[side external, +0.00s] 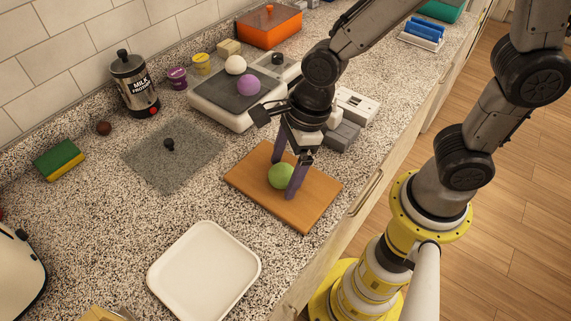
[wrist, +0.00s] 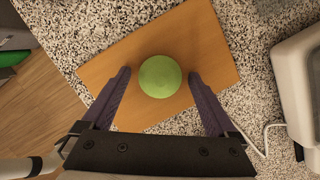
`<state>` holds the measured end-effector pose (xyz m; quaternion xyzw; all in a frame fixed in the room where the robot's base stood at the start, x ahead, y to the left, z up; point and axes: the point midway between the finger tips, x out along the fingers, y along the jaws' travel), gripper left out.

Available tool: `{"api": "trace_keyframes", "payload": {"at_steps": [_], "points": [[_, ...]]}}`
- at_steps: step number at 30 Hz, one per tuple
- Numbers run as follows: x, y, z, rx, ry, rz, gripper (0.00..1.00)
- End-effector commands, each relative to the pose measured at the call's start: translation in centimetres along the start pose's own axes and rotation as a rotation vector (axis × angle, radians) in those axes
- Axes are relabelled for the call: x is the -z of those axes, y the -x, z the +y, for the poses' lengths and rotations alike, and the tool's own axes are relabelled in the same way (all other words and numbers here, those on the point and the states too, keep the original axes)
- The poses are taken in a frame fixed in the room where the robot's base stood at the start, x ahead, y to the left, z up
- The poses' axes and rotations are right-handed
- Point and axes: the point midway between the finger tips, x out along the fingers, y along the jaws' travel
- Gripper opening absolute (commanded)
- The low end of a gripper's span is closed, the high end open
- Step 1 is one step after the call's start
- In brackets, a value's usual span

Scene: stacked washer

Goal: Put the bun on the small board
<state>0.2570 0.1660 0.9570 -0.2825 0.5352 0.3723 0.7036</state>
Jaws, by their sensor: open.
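A green round thing (side external: 280,176), perhaps the bun, rests on the small wooden board (side external: 315,190). In the wrist view the green round thing (wrist: 160,76) sits near the middle of the board (wrist: 205,40). My gripper (side external: 287,178) is open, with its two purple fingers on either side of the green thing. In the wrist view a gap shows between each finger and the green thing, with my gripper (wrist: 160,76) pointing down over the board. A white ball (side external: 235,65) and a purple ball (side external: 249,85) lie on the grey-topped appliance; I cannot tell whether either is a bun.
The white appliance (side external: 215,112) stands behind the board. A white tray (side external: 205,272) lies in front, left of the board. A glass-like lid (side external: 172,155) lies further left. The counter's edge runs close along the board's right side. Speckled counter between lid and tray is free.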

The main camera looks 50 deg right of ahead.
Motion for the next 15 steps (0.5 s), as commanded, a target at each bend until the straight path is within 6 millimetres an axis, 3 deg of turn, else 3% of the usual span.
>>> {"api": "trace_keyframes", "payload": {"at_steps": [5, 15], "points": [[-0.2, 1.1, -0.1, 0.003, 0.002, -0.005, 0.93], [-0.2, 7.6, -0.1, 0.005, 0.000, -0.007, 0.93]]}}
